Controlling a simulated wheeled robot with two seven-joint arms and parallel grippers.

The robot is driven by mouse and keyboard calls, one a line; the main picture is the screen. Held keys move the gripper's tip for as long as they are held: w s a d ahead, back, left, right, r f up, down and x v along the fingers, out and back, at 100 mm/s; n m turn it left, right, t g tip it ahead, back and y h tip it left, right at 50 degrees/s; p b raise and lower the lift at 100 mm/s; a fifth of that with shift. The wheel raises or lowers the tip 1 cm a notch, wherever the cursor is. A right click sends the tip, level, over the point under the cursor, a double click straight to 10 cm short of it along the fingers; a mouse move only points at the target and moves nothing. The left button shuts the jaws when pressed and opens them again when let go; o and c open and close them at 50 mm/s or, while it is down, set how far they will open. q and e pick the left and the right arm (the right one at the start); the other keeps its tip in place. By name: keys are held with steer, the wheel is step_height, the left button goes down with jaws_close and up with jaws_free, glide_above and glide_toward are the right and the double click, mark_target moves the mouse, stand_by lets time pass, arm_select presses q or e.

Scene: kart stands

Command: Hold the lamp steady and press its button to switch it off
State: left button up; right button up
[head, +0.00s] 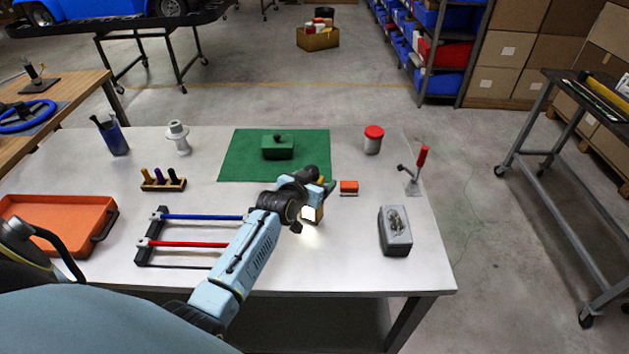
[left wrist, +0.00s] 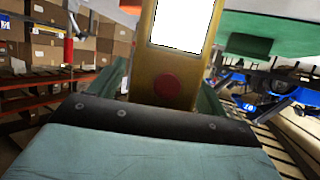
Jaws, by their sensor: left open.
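The lamp (head: 311,215) stands on the table just in front of my left gripper, partly hidden by it in the head view. Its lit panel glows white and throws light on the table. In the left wrist view the lamp (left wrist: 147,75) is a brass-coloured upright body with a white lit panel and a round dark red button (left wrist: 167,85) below it. My left gripper (head: 322,186) is open, with the lamp close before its palm, seemingly between the fingers. I cannot tell whether they touch it. My right gripper is not in view.
A green box (head: 277,152) sits on a green mat (head: 235,165) behind. A rack with blue and red bars (head: 160,240) and an orange tray (head: 60,218) are left.

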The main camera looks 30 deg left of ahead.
arm_select(q)
steer(key=c, duration=1.3)
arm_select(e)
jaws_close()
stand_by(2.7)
